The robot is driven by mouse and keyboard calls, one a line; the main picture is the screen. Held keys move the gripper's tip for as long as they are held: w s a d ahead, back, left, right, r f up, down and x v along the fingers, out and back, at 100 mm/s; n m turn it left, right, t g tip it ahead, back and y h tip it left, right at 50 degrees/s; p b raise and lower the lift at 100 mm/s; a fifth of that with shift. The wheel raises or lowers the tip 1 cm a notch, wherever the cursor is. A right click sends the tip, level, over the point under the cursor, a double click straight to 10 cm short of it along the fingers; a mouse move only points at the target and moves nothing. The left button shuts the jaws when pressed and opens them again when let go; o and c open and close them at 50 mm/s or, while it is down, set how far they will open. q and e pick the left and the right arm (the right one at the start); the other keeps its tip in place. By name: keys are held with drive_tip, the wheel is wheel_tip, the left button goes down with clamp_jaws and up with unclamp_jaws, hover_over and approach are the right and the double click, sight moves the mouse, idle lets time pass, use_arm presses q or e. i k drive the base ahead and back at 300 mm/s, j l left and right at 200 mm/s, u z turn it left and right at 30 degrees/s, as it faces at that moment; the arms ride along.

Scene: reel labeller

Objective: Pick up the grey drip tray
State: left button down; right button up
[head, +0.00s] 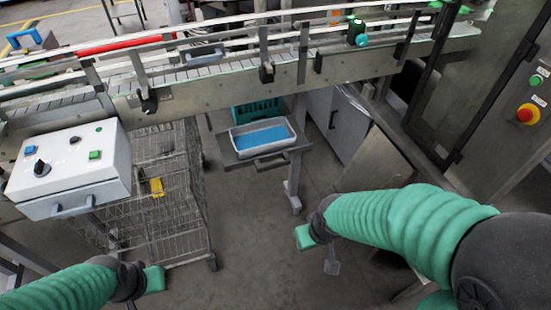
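The grey drip tray (266,149) sits on a small grey shelf below the conveyor, near the picture's middle. It is rectangular, with a pale rim and a blue surface inside. My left gripper (150,281) is at the bottom left, over the floor and well apart from the tray. My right gripper (306,237) is below and right of the tray, also apart from it. Both grippers show a green part at the tip. Their finger openings are too small and turned away to read. I see nothing held in either.
A conveyor (215,91) with guide rails crosses above the tray. A wire cart (160,215) with a yellow item stands left, beside a white control box (70,168). A green crate (256,111) is behind the tray. A panel with a red button (528,114) is right. Floor before the tray is clear.

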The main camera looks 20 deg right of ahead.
sight(256, 139)
drive_tip(key=i+l+z, duration=0.5)
drive_tip(key=i+z, duration=0.5)
drive_tip(key=i, duration=0.15)
